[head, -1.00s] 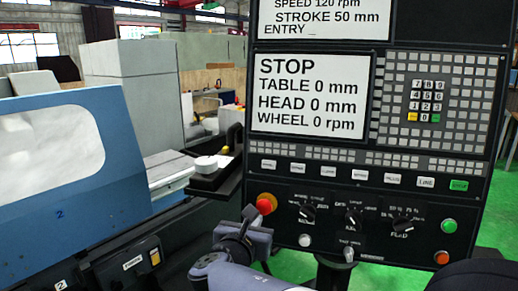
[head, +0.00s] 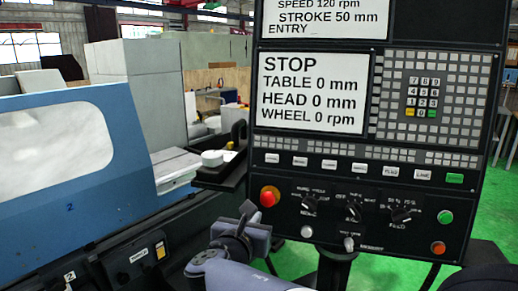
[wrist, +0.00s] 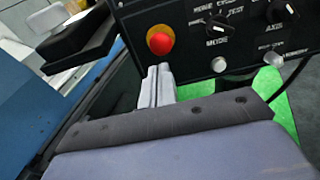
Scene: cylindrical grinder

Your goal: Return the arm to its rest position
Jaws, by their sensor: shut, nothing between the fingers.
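My gripper (wrist: 157,86) shows in the wrist view with its two pale grey fingers together and nothing between them. The fingertips appear just below the red emergency button (wrist: 160,40); the picture does not show how far apart they are in depth. In the head view my bent arm (head: 232,245) is at the bottom centre, in front of the lower left of the control panel (head: 340,225). The fingers cannot be made out clearly there. The panel screen (head: 315,92) reads STOP, with table and head at 0 mm and wheel at 0 rpm.
The blue grinder cover (head: 80,185) fills the left side. A dark tray (head: 225,173) with a round white object (head: 212,158) sits between it and the panel. Knobs and buttons line the panel's lower part. Green floor (head: 300,262) shows below.

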